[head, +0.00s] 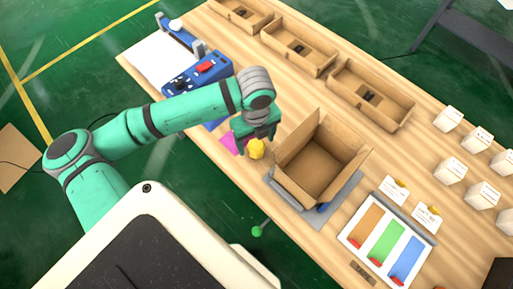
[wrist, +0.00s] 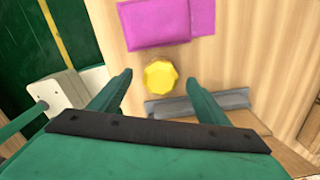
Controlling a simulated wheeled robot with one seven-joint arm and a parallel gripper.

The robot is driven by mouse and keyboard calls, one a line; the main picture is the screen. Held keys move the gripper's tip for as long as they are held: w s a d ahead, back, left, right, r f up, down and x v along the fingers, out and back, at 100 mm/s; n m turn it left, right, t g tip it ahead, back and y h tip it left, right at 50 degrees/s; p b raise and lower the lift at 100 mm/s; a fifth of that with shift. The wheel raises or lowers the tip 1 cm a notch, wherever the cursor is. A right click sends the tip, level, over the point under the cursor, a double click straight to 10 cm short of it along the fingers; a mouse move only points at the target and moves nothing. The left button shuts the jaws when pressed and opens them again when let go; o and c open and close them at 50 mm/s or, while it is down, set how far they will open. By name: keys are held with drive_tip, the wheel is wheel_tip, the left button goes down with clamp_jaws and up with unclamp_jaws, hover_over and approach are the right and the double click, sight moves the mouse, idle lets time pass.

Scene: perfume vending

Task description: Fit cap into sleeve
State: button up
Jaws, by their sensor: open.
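A yellow faceted piece, which looks like the cap (head: 257,149), is on the wooden table near its front edge. From above it is a yellow octagon in the wrist view (wrist: 161,76). My gripper (head: 257,140) is above it with fingers open. In the wrist view my gripper (wrist: 160,79) has one finger on each side of the yellow piece, with a gap on both sides. Flat magenta pieces (wrist: 155,24) lie just beyond it, and a magenta corner also shows in the head view (head: 231,143). I cannot tell which thing is the sleeve.
An open cardboard box (head: 318,165) stands close on the right, on a grey plate (head: 345,205). A grey bar (wrist: 197,103) lies near the right finger. A blue device (head: 198,78) is on the left. Cardboard trays (head: 372,95) line the back; a colored-strip panel (head: 385,243) is at right.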

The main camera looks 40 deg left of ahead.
drive_tip(key=shift+f, duration=0.65)
drive_tip(key=shift+w, duration=0.15)
drive_tip(key=c, duration=1.2)
drive_tip(key=shift+d, duration=0.1)
drive_tip(key=shift+c, duration=0.4)
drive_tip(key=shift+r, duration=0.1)
drive_tip(key=shift+a+r, duration=0.2)
drive_tip(key=shift+r, duration=0.4)
drive_tip(key=s+a+r, duration=0.5)
drive_tip(key=s+r, duration=0.6)
drive_tip(key=s, duration=0.2)
drive_tip(key=shift+r, duration=0.35)
